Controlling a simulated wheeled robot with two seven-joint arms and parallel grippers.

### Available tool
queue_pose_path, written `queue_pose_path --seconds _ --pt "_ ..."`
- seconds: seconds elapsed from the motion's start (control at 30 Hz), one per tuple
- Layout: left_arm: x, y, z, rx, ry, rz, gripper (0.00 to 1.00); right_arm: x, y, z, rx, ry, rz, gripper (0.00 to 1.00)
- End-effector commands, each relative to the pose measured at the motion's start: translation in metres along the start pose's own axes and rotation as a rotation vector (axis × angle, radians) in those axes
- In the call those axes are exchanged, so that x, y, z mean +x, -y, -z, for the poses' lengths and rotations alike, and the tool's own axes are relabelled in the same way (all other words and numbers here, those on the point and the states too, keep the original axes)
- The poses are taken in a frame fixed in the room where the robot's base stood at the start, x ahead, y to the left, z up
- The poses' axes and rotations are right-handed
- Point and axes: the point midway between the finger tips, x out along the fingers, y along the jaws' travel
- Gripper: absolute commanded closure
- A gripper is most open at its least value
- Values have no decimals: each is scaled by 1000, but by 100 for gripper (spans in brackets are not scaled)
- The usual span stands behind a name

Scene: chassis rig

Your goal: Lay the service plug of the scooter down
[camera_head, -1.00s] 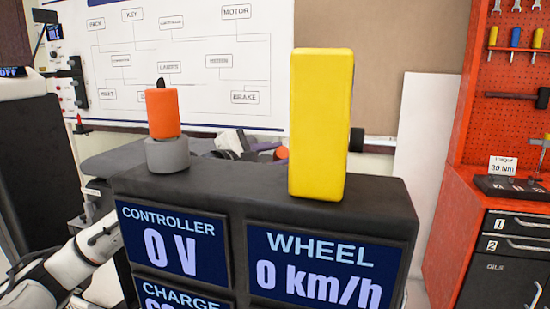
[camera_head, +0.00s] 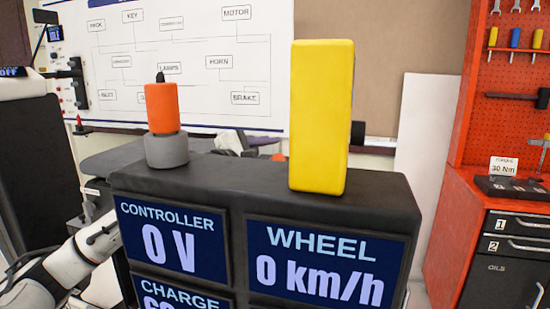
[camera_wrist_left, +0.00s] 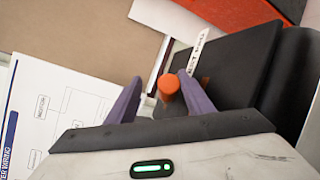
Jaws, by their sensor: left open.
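In the left wrist view, an orange round piece (camera_wrist_left: 169,85), which looks like the service plug, shows between the purple fingertips. My left gripper (camera_wrist_left: 157,95) is open around or just short of it; I cannot tell whether either finger touches it. A dark panel (camera_wrist_left: 235,70) with a white label lies beside it. In the head view, a sliver of orange (camera_head: 279,156) shows behind the black display console (camera_head: 375,190). Part of my left gripper (camera_head: 235,143) shows there too; the console hides its fingers and most of the scooter. My right gripper is out of view.
On the console stand a tall yellow block (camera_head: 319,117) and an orange cylinder (camera_head: 161,108) on a grey round base (camera_head: 167,150). A red tool cabinet (camera_head: 445,235) stands at the right. A wiring chart (camera_head: 190,60) hangs behind.

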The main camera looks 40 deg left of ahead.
Motion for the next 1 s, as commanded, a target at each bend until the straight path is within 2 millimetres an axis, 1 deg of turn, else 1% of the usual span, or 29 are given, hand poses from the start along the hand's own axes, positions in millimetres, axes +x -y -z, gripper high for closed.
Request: queue_pose_path --seconds 0.03,0.3,0.47,0.6,0.9,1.0 --pt "-1 -10 -6 0 3 -4 53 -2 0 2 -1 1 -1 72" --pt "-8 -56 -35 1 3 -7 53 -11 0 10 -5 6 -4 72" --pt "-10 -73 -47 2 3 -5 53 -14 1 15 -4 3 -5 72" --pt "-11 -79 -50 1 1 -2 53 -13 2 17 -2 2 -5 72" --pt "-11 -79 -50 2 1 -1 53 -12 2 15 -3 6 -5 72" --pt "-12 -82 -52 1 1 -1 53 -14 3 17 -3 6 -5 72"
